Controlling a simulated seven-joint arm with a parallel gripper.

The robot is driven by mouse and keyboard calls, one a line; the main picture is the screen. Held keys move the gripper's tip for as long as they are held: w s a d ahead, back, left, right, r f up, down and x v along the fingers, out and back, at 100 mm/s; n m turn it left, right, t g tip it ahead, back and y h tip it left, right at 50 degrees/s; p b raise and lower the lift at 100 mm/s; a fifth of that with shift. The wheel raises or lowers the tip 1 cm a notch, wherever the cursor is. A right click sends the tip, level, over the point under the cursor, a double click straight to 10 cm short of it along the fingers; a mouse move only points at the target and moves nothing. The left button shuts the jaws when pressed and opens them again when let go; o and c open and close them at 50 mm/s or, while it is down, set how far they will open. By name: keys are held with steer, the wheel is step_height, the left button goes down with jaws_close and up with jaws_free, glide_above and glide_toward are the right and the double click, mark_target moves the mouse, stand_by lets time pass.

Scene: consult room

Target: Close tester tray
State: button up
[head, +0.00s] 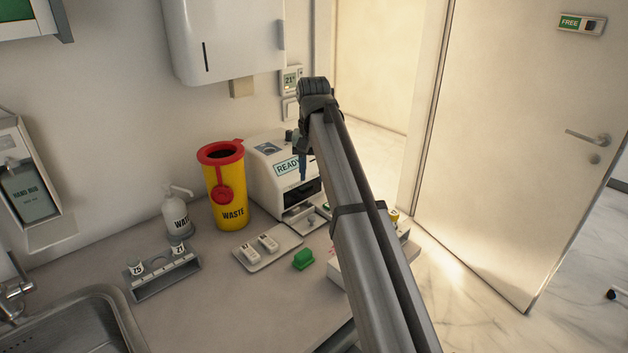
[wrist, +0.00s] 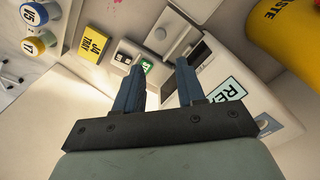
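The tester (head: 265,180) is a white machine with a READY label, standing against the wall at the back of the counter. Its tray (head: 302,212) sticks out of the dark slot at the front. In the wrist view, the tray (wrist: 182,42) shows beyond my fingertips, with a round knob on its end, and the tester (wrist: 255,95) is at the right. My gripper (wrist: 158,72) is open, its two dark blue fingers apart with nothing between them. In the head view, my gripper (head: 303,165) is in front of the tester, partly hidden by my arm.
A yellow waste bin (head: 229,195) stands left of the tester. A flat tray with white cassettes (head: 268,243), a green block (head: 303,259) and a vial rack (head: 162,275) lie on the counter. A yellow-labelled block (wrist: 96,42) and numbered vials (wrist: 34,46) are at the left.

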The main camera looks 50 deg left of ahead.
steer(key=d+f+y, duration=0.1)
steer(key=d+y, duration=0.1)
steer(key=d, duration=0.2)
steer(key=d+f+m+y, duration=0.1)
steer(key=d+f+y, duration=0.1)
steer(key=d, duration=0.1)
steer(key=w+d+f+m+t+y, duration=0.1)
steer(key=d, duration=0.3)
steer(key=shift+d+f+y, duration=0.2)
steer(key=shift+d+y, duration=0.15)
steer(key=shift+y, duration=0.05)
jaws_close()
steer(key=shift+m+y, duration=0.3)
steer(key=x, duration=0.9)
steer(key=shift+w+f, duration=0.1)
steer(key=shift+w, duration=0.25)
steer(key=shift+s+a+f, duration=0.2)
steer(key=shift+a, duration=0.3)
steer(key=shift+s+a+f, duration=0.2)
steer(key=shift+a, duration=0.25)
steer(key=shift+s+a+f, duration=0.15)
steer(key=shift+s+a, duration=0.3)
steer(key=shift+a, duration=0.4)
